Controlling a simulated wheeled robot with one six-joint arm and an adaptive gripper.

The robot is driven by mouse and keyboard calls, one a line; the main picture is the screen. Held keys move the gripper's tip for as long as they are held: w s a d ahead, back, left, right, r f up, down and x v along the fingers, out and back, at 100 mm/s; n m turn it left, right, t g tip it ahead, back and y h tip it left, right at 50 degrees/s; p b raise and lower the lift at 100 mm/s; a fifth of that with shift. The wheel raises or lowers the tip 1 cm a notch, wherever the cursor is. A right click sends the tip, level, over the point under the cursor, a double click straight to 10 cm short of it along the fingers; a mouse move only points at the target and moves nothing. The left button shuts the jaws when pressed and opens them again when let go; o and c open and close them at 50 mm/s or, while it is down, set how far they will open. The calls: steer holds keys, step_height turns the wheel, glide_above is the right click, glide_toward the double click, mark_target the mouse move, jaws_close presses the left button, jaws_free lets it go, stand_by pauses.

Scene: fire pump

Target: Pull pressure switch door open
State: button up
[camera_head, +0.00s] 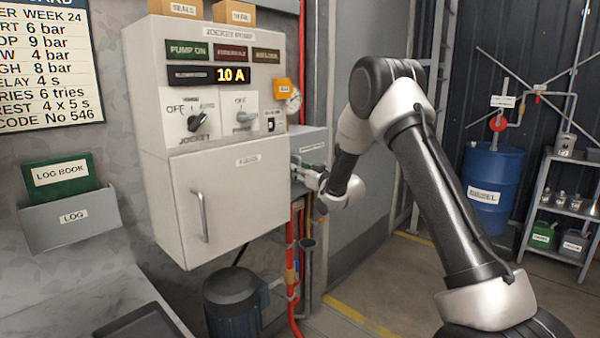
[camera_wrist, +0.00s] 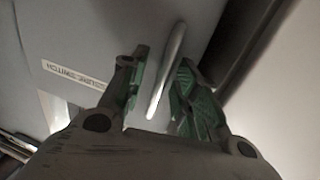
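The pressure switch door (camera_wrist: 75,35) is a grey panel with a "PRESSURE SWITCH" label, and it looks shut. Its pale bar handle (camera_wrist: 168,70) runs between the two green-padded fingers of my gripper (camera_wrist: 162,62) in the wrist view. The fingers stand apart on either side of the handle, with a gap visible on the left; the right finger is very near it, and contact is unclear. In the head view, the grey switch box (camera_head: 310,138) is right of the jockey pump cabinet, with my gripper (camera_head: 299,170) at its front. The handle is too small to make out there.
The jockey pump cabinet (camera_head: 225,185), with its own handle (camera_head: 200,216), stands close left of my gripper. Red pipes (camera_head: 292,270) and a dark motor (camera_head: 232,295) are below. A blue diesel drum (camera_head: 490,190) and shelf (camera_head: 568,205) stand at right. Floor between is clear.

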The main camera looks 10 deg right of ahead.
jaws_close()
